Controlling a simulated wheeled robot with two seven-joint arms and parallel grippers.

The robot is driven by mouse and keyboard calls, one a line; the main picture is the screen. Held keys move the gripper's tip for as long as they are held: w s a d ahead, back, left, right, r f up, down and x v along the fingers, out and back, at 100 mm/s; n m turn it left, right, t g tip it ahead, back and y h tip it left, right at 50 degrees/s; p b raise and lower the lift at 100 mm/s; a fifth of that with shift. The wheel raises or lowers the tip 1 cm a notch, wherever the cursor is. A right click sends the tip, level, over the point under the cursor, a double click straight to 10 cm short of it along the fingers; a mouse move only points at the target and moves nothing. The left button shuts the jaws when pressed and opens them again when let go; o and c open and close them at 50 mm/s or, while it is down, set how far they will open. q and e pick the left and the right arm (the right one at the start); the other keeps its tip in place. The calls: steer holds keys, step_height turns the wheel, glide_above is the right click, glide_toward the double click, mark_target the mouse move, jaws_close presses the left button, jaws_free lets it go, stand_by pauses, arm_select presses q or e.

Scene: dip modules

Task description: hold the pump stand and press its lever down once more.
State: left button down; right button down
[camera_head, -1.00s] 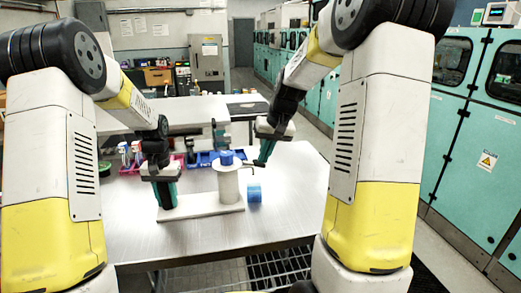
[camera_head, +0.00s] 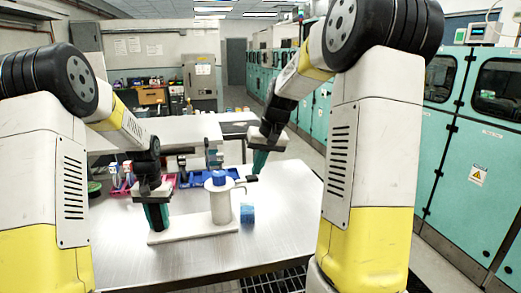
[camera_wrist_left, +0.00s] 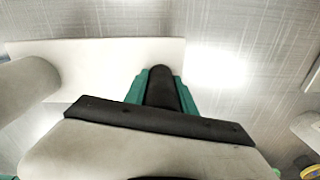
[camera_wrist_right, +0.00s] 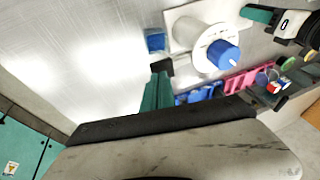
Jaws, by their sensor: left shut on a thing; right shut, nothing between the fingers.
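The pump stand has a long white base plate (camera_head: 190,231), an upright white cylinder (camera_head: 222,207) and a blue cap (camera_head: 220,178). Its cylinder also shows in the right wrist view (camera_wrist_right: 190,34). My left gripper (camera_head: 157,226) is shut on the left end of the base plate, which also shows in the left wrist view (camera_wrist_left: 100,60). My right gripper (camera_head: 254,174) is shut and empty, above and to the right of the cylinder. A thin lever seems to reach out to the right beside the cap. It is too small to tell its angle or whether my right gripper touches it.
A blue block (camera_head: 247,213) stands on the metal table (camera_head: 285,205) just right of the cylinder. Pink and blue bins (camera_head: 190,180) with small items are behind the stand. The table's front and right are clear.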

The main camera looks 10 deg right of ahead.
steer(key=a+v, duration=0.1)
steer(key=v, duration=1.1)
steer(key=shift+w+a+r, duration=0.2)
steer(key=shift+w+r, duration=0.05)
steer(key=shift+r, duration=0.25)
arm_select(q)
steer(key=c, duration=0.9)
jaws_free()
steer(key=shift+c, duration=0.2)
steer(key=shift+r, duration=3.75)
steer(key=shift+r, duration=0.1)
steer(key=shift+r, duration=4.4)
